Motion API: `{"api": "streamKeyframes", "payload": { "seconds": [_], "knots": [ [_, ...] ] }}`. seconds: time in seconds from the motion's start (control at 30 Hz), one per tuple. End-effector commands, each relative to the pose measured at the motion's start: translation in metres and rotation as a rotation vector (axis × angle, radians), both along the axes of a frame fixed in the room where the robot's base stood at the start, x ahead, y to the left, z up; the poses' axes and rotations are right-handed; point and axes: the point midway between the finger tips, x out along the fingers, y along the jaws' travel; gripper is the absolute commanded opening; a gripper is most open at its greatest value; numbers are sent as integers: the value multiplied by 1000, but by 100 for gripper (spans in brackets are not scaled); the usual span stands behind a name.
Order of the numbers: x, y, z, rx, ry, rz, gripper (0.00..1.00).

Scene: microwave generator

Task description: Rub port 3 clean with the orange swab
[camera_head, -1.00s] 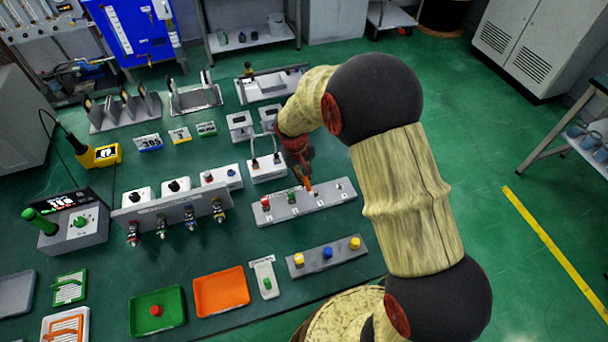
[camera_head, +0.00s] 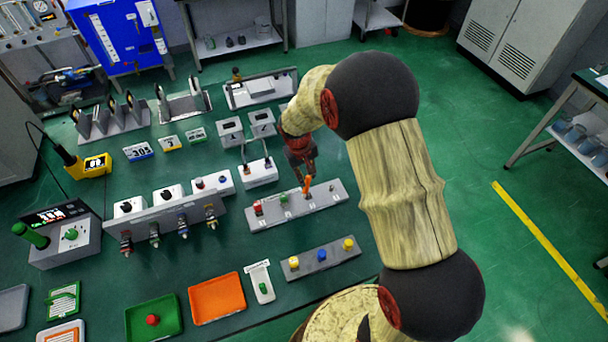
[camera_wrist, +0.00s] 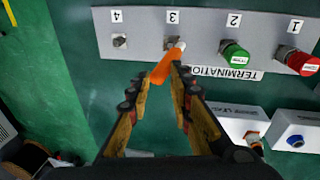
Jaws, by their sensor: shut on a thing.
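The orange swab (camera_wrist: 163,66) is held between my gripper's (camera_wrist: 176,72) fingertips. Its white tip (camera_wrist: 179,46) is at port 3 (camera_wrist: 171,42) in the wrist view and seems to touch the right side of its metal fitting. The grey termination panel (camera_wrist: 146,46) carries ports labelled 4 to 1 from left to right there. Port 4 (camera_wrist: 119,40) is bare. Port 2 (camera_wrist: 234,54) has a green cap and port 1 (camera_wrist: 298,61) a red cap. In the head view my gripper (camera_head: 304,172) is above the panel (camera_head: 270,219), with the swab (camera_head: 306,186) below it.
A two-post white block (camera_head: 260,174) stands just behind the panel. A grey strip with yellow and blue buttons (camera_head: 332,263) lies in front. A fixture with hanging connectors (camera_head: 170,222) is to the left. An orange tray (camera_head: 217,298) and green tray (camera_head: 140,318) lie near the front edge.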

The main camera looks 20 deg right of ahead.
Motion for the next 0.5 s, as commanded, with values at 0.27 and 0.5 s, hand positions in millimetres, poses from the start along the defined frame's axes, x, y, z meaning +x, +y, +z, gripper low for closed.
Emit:
{"api": "streamKeyframes", "payload": {
  "seconds": [0.27, 0.5],
  "knots": [
    [-2, 19, -1, 0, 4, 2, 0],
    [-1, 37, 1, 0, 3, 1, 0]
  ]
}}
